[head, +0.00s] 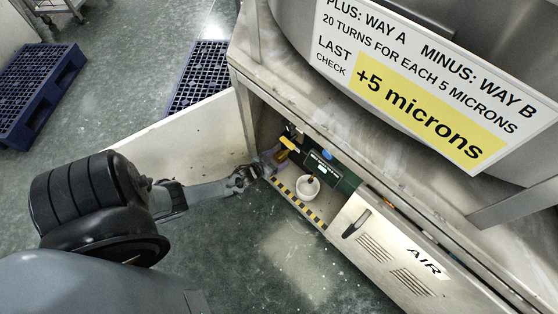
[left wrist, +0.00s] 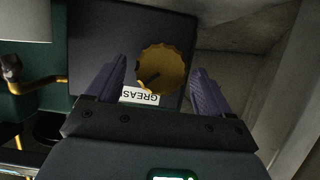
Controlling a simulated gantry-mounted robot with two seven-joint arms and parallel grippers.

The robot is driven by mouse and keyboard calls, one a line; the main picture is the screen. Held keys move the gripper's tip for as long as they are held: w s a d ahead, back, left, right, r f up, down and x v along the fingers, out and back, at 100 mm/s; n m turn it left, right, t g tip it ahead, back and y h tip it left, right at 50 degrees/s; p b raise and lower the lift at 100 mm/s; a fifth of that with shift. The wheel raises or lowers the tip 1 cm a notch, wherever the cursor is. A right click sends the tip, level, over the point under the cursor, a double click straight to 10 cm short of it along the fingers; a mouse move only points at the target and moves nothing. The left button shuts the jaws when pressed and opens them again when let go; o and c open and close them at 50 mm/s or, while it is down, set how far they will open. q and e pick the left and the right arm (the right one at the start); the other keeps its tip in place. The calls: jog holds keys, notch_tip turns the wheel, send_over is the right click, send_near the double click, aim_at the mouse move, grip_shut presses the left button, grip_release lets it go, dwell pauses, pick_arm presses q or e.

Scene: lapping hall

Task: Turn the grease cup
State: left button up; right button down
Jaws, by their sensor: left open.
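The grease cup shows in the left wrist view as a round, ribbed brass knob (left wrist: 162,69) with a dark mark on its face. It sits on a dark plate (left wrist: 95,40) with a white label, partly hidden, reading "GREAS". My left gripper (left wrist: 157,72) is open, with one purple finger on each side of the knob and a visible gap to each. In the head view my left gripper (head: 270,162) reaches into the open machine cabinet, beside a small brass-coloured part (head: 281,156). My right gripper is in neither view.
A white pot (head: 308,187) stands on the cabinet floor behind a yellow-black striped edge (head: 297,204). An open panel (head: 180,141) lies left of the opening; a door marked AIR (head: 390,255) is on the right. A brass pipe (left wrist: 42,80) runs left of the knob.

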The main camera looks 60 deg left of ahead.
pick_arm(q)
jog(key=shift+b+x, duration=0.4)
jog(key=shift+x, duration=0.65)
jog(key=shift+s, duration=0.1)
jog(key=shift+c, duration=0.5)
jog(key=c, duration=0.9)
jog(key=shift+o, duration=0.2)
jog(key=shift+m, duration=0.3)
